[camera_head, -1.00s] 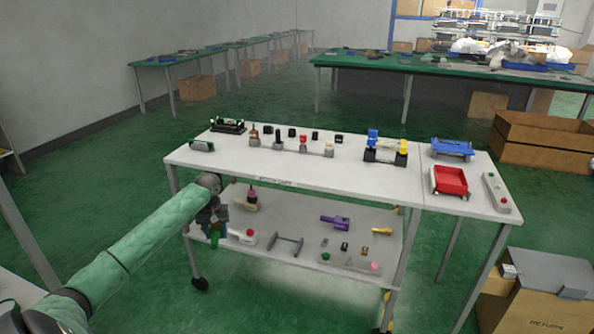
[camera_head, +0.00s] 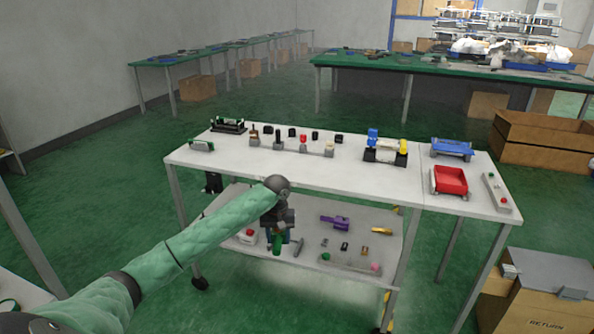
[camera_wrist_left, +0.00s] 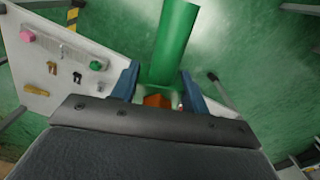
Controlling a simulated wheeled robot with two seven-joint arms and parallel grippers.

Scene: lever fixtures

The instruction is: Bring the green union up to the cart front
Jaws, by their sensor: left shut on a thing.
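The green union (camera_wrist_left: 174,42) is a plain green tube. In the wrist view it stands out between the two blue fingers of my left gripper (camera_wrist_left: 158,82), which is shut on it. In the head view my left gripper (camera_head: 278,238) is in front of the cart's lower shelf (camera_head: 312,262), with the union's green end (camera_head: 277,250) showing below the fingers. It appears held clear of the shelf; the exact gap to the front edge cannot be told. In the wrist view the shelf (camera_wrist_left: 38,102) lies to the left of the union. My right gripper is not in view.
The cart's top (camera_head: 330,178) carries several fixtures, including a red tray (camera_head: 451,181). On the lower shelf are a purple piece (camera_head: 335,222), a yellow piece (camera_head: 382,231) and a bar with knobs (camera_head: 350,264). A box marked RETURN (camera_head: 540,310) stands at the right.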

